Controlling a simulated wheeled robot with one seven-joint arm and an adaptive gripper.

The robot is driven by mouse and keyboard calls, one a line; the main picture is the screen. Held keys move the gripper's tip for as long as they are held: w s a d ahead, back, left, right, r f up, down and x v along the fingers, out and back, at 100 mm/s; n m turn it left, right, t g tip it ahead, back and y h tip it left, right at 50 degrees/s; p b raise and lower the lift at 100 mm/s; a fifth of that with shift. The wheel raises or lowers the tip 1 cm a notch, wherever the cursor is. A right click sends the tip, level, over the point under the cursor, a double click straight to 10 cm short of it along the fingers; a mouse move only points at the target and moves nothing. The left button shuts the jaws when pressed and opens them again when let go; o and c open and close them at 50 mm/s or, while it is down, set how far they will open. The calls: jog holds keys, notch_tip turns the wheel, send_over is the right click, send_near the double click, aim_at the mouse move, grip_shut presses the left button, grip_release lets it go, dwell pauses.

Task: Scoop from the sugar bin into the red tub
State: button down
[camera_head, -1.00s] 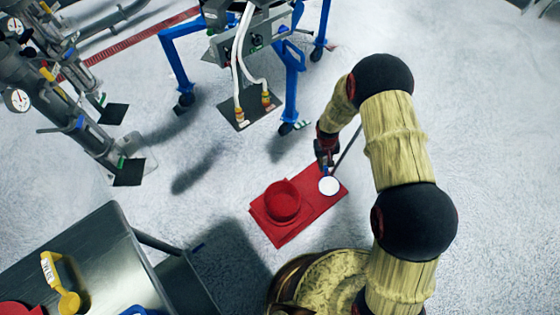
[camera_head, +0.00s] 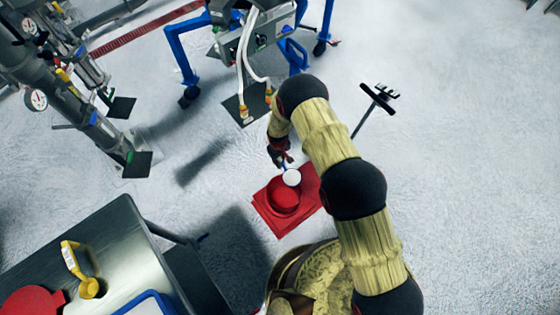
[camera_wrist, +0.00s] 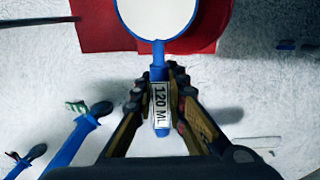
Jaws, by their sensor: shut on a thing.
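My gripper (camera_head: 281,156) is shut on the handle of a blue scoop (camera_wrist: 160,72) with a "120 ML" label. The scoop's round bowl is full of white, level contents (camera_head: 292,177), also seen in the wrist view (camera_wrist: 158,15). In the head view the bowl overlaps the far rim of the red tub (camera_head: 284,201) and looks above it; the height gap cannot be told. The tub stands on a flat red mat (camera_head: 306,192) on the floor. I cannot pick out a bin clearly as the sugar bin.
A steel table (camera_head: 125,245) at lower left holds a yellow scoop (camera_head: 88,286), a red item (camera_head: 32,301) and a blue-rimmed container (camera_head: 150,301), cut off by the frame. A blue-legged machine (camera_head: 258,55) stands behind. A black stand (camera_head: 378,98) is at right.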

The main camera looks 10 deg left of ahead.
jog(key=shift+s+a+f+t+h+b, duration=0.15)
jog(key=shift+f+t+h+b, duration=0.45)
jog(key=shift+b, duration=1.65)
jog(key=f+b, duration=0.1)
jog(key=b, duration=0.1)
jog(key=shift+b, duration=0.35)
jog(key=shift+r, duration=0.3)
jog(key=shift+a+f+t+b, duration=0.1)
jog(key=shift+f+t+b, duration=0.2)
jog(key=shift+b, duration=0.95)
jog(key=h+b, duration=0.1)
jog(key=b, duration=0.3)
jog(key=shift+s+t, duration=0.1)
jog(key=shift+t, duration=0.3)
jog(key=shift+s+a+t+b, duration=0.15)
jog(key=shift+t+b, duration=0.15)
jog(key=shift+b, duration=0.8)
jog(key=shift+r+h+b, duration=0.25)
jog(key=shift+h+b, duration=0.05)
